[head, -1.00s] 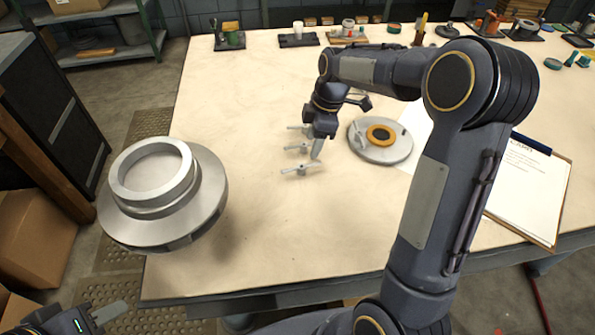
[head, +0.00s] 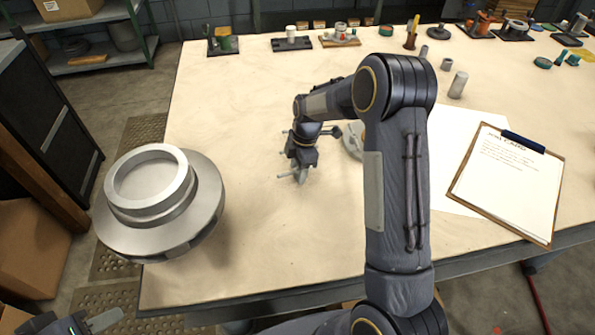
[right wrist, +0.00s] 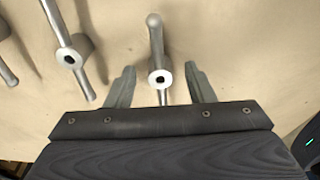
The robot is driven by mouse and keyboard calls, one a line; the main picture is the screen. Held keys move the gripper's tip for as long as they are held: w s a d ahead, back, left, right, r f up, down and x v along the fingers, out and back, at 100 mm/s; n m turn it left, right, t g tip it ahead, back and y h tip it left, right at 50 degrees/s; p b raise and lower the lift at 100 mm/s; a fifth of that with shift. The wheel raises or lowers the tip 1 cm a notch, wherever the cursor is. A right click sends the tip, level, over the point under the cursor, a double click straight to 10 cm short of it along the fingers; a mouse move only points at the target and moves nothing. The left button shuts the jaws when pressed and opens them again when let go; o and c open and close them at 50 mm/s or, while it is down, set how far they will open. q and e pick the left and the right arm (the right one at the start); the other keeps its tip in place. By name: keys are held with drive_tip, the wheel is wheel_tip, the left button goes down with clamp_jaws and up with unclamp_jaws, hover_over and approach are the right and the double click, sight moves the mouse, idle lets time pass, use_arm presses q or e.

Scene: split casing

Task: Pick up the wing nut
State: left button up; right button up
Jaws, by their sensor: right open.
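Several wing nuts, grey hubs with long thin bars, lie on the table. In the right wrist view one wing nut (right wrist: 156,42) stands between the spread fingers of my right gripper (right wrist: 159,70), with a gap on both sides. A second wing nut (right wrist: 68,50) lies to its left, and part of another (right wrist: 6,72) shows at the left edge. In the head view my right gripper (head: 302,178) is low over the nearest wing nut (head: 284,178) and hides most of it. My left gripper (head: 103,320) shows only partly at the bottom left; its opening is unclear.
A large grey flanged casing part (head: 200,215) is at the table's left edge. A grey disc (head: 351,142) is mostly hidden behind my right arm. A clipboard (head: 510,185) lies at right. Small parts and trays line the back. The table (head: 240,235) is clear in front.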

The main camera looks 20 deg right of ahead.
clamp_jaws()
drive_tip(key=shift+r, duration=0.15)
